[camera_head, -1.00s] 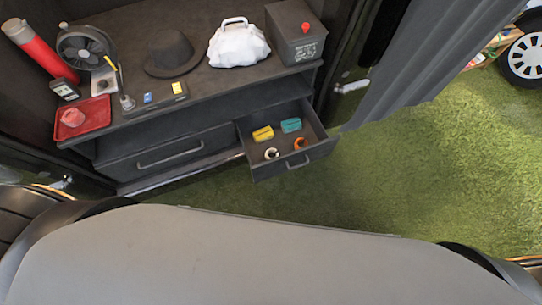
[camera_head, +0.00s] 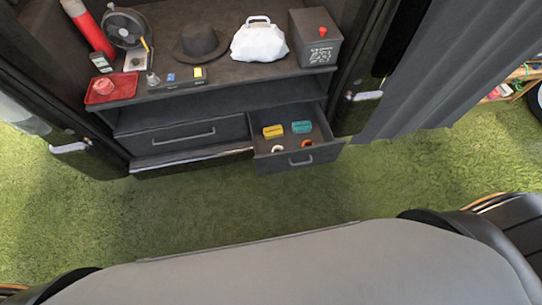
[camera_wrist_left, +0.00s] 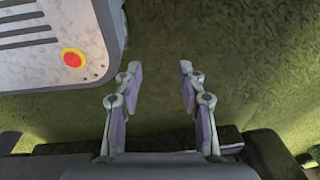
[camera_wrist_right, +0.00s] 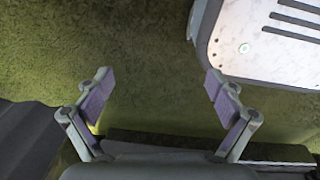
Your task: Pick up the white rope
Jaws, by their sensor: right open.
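The white rope (camera_head: 277,149) is a small pale coil in the open drawer (camera_head: 285,170) of the dark cabinet, near the drawer's front left. An orange coil (camera_head: 307,144) lies to its right. A yellow item (camera_head: 273,131) and a teal item (camera_head: 301,127) lie behind them. My left gripper (camera_wrist_left: 158,70) is open and empty over grass in the left wrist view. My right gripper (camera_wrist_right: 155,77) is open and empty over grass in the right wrist view. Neither gripper shows in the head view, and neither wrist view shows the rope.
The cabinet top holds a red tray (camera_head: 111,89), a fan (camera_head: 125,28), a dark hat (camera_head: 200,43), a white bag (camera_head: 259,41) and a dark box (camera_head: 315,38). Open doors (camera_head: 357,97) flank the cabinet. Grass (camera_head: 200,210) in front is clear.

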